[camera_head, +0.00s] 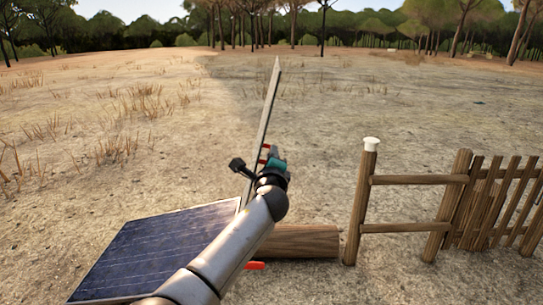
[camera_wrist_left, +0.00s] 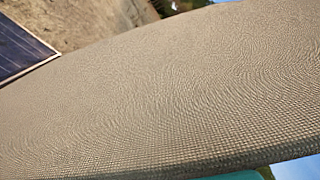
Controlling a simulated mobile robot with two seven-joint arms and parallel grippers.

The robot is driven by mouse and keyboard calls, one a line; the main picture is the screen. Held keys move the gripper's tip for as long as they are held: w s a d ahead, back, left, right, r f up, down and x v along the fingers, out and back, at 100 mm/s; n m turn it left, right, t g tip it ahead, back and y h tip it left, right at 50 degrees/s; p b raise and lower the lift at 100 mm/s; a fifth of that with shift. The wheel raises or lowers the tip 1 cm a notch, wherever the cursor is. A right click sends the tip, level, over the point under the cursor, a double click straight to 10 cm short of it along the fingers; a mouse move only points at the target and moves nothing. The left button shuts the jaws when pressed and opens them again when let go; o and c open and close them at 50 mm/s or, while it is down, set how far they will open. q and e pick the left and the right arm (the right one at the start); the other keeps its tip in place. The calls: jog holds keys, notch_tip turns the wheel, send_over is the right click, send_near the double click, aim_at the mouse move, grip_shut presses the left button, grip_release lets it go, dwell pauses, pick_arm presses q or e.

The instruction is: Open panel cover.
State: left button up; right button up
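A thin panel cover (camera_head: 269,105) stands up seen nearly edge-on, leaning slightly right, with its lower end near the solar panel's right edge. The dark blue solar panel (camera_head: 150,250) lies uncovered at lower left; its corner also shows in the left wrist view (camera_wrist_left: 20,48). My left gripper (camera_head: 268,155), with teal and red parts, is at the right side of the cover, partway up. A tan, finely textured surface, apparently the cover (camera_wrist_left: 160,95), fills most of the left wrist view. The fingers' opening and any contact are unclear. My right gripper is not in view.
A log (camera_head: 300,241) lies right of my left forearm, and a small red piece (camera_head: 255,265) shows beside the forearm. A wooden fence (camera_head: 405,180) with a white-capped post (camera_head: 371,145) stands to the right. Dry open ground and trees lie beyond.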

pick_arm(q)
jog(key=o, duration=0.4)
jog(key=shift+o, duration=0.2)
jog(key=shift+s, duration=0.1)
jog(key=shift+s+p, duration=0.4)
jog(key=shift+s, duration=0.35)
jog(key=s, duration=1.3)
jog(key=shift+s+a+p, duration=0.25)
jog(key=shift+s+p, duration=0.05)
